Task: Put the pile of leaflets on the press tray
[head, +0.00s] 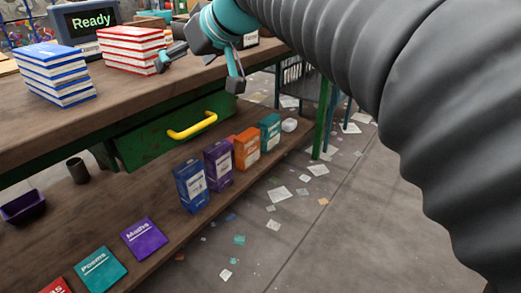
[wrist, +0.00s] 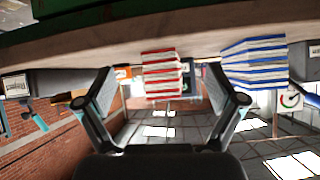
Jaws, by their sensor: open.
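Two stacks of printed sheets or booklets stand on the wooden bench top: a red and white stack (head: 131,47) and a blue and white stack (head: 56,74) nearer the left edge. I cannot tell which is the pile of leaflets. The wrist view is upside down and shows the red stack (wrist: 161,75) between the fingers in the picture and the blue stack (wrist: 254,62) to the right. My gripper (head: 203,75) is open and empty, to the right of the red stack by the bench's edge. I cannot make out the press tray.
A screen reading "Ready" (head: 88,21) stands behind the stacks. Below the bench top are a green drawer with a yellow handle (head: 192,125) and a lower shelf with several boxes (head: 192,186) and flat booklets (head: 144,239). Paper scraps litter the floor at right.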

